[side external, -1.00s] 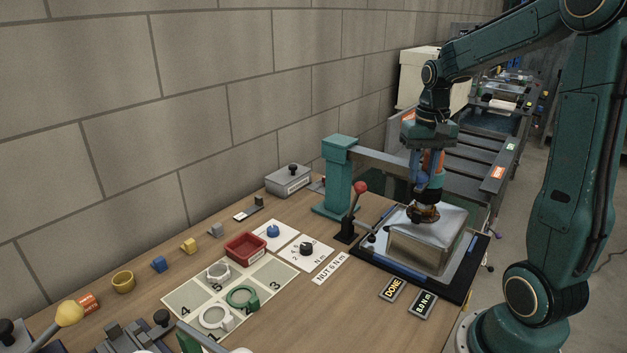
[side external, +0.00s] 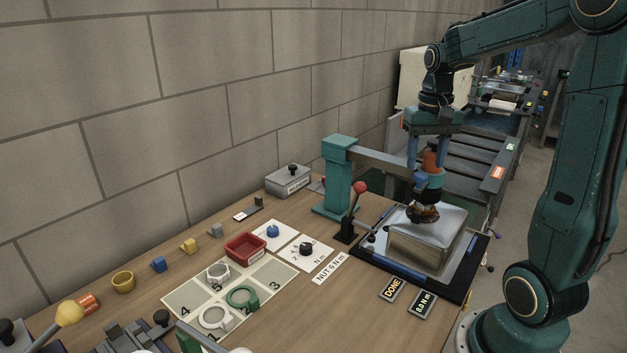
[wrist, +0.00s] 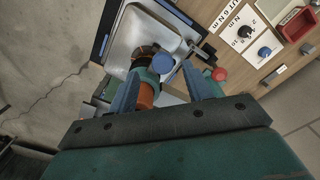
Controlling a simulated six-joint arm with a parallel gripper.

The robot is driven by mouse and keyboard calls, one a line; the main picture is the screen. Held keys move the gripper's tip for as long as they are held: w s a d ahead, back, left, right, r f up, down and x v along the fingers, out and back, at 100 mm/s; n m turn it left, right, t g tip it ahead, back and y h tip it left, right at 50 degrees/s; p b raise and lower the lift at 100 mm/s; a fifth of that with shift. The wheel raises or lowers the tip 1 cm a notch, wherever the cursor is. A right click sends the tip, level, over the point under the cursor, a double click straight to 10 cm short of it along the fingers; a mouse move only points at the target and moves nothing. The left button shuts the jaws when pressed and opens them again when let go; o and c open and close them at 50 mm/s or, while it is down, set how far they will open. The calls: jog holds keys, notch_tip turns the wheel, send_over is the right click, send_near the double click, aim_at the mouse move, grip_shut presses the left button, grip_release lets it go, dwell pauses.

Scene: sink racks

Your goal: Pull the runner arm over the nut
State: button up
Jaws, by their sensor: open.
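The runner arm (side external: 385,163) is a grey bar reaching from a teal post (side external: 338,175). At its end hangs the orange and teal runner (side external: 433,183) with a blue knob (side external: 421,180). The runner stands over a brown-gold fitting (side external: 423,213) on the upturned steel sink (side external: 425,250). The nut cannot be told apart there. My gripper (side external: 428,162) is open above the runner, its blue fingers to either side of the runner's upper part. In the wrist view, the blue knob (wrist: 163,64) and runner (wrist: 147,95) show between the spread fingers (wrist: 165,92).
A red-knobbed lever (side external: 360,188) stands just left of the sink's black fixture (side external: 460,288). Dial cards (side external: 307,252), a red bin (side external: 245,248) and a ring mat (side external: 180,300) lie further left. DONE (side external: 393,287) and torque displays (side external: 422,305) are in front. The wall is behind.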

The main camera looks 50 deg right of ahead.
notch_tip(320, 180, up, 11)
dwell(0.4)
dwell(0.4)
jog(key=s+a+f+n+t, duration=0.2)
jog(key=s+a+n, duration=0.1)
jog(key=a, duration=0.4)
jog(key=s+a+f+n+t, duration=0.1)
jog(key=s+a+f+n, duration=0.1)
jog(key=a, duration=0.5)
jog(key=s+a+f+n+t, duration=0.2)
jog(key=s+a+f+n, duration=0.1)
jog(key=a, duration=0.3)
jog(key=shift+s+a+f+n+t, duration=0.3)
jog(key=shift+s+a+f+n, duration=0.1)
jog(key=shift+f+n, duration=0.15)
